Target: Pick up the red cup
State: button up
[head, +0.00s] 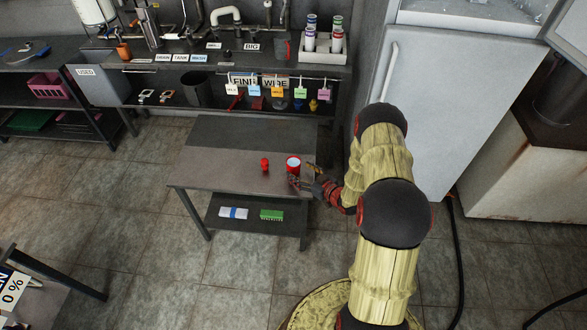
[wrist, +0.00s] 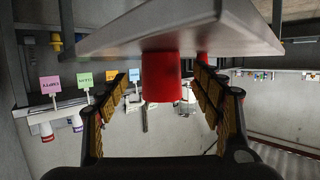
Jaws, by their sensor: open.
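The red cup (head: 293,161) stands upright on the small grey table, with a pale inside showing. In the wrist view, which is upside down, the red cup (wrist: 160,78) appears to hang from the tabletop, centred between my fingers. My gripper (head: 305,177) is open at the cup's near right side, low over the table. In the wrist view my gripper (wrist: 160,72) has a gap between each finger and the cup. I cannot tell how far the fingertips reach along the cup's sides.
A smaller red object (head: 265,164) stands left of the cup; it also shows in the wrist view (wrist: 202,57). The grey table (head: 215,175) is otherwise bare on top. Its lower shelf holds a green box (head: 271,215) and a white-blue item (head: 233,213). A cluttered workbench (head: 150,55) stands behind.

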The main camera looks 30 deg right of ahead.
aim_at(298, 170)
jog(key=x, duration=0.1)
jog(key=b+x, duration=0.1)
jog(key=x, duration=0.1)
jog(key=shift+s+a+f, duration=0.15)
jog(key=shift+f, duration=0.05)
jog(key=shift+w, duration=0.35)
jog(key=c, duration=0.3)
jog(key=shift+r, duration=0.1)
jog(key=c, duration=1.1)
jog(key=shift+r, duration=0.1)
